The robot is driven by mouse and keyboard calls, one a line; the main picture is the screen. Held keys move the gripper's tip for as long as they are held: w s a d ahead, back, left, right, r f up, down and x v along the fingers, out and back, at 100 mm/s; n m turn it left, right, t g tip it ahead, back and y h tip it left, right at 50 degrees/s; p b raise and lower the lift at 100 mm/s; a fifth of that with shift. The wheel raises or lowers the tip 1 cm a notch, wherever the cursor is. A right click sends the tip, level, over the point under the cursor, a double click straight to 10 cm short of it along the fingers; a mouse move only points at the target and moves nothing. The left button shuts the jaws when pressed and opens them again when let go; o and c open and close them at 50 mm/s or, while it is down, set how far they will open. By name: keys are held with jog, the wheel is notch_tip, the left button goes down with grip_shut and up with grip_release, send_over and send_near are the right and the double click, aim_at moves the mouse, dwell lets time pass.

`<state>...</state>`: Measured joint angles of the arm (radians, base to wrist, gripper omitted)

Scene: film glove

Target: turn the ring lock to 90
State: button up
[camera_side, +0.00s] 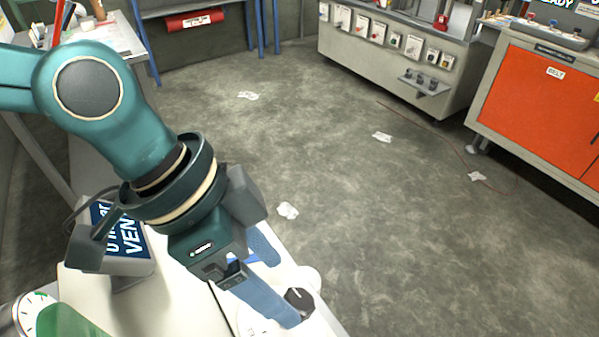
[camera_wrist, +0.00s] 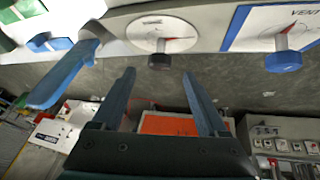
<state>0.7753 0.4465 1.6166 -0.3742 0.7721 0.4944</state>
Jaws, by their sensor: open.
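A dark knob (camera_wrist: 160,62) stands out from a round white dial (camera_wrist: 145,33) with a red pointer in the wrist view. I take it for the ring lock, but I can read no label on it. The dark knob also shows in the side view (camera_side: 299,298), close to the end of my lower finger. My gripper (camera_wrist: 159,74) is open, its two blue fingers apart and nothing held. In the wrist picture the knob lies between the fingertips; I cannot tell whether they reach around it. The dial's numbers are too small to read.
A second knob (camera_wrist: 283,61) sits on a blue-edged panel lettered "VENT" to the right in the wrist view. A blue lever (camera_wrist: 65,75) sticks out at left. An orange cabinet (camera_side: 540,95) and grey counter (camera_side: 450,65) stand far off across open floor.

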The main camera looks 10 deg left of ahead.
aim_at(292, 298)
jog(key=shift+x, duration=2.4)
jog(key=shift+a, duration=0.1)
grip_shut()
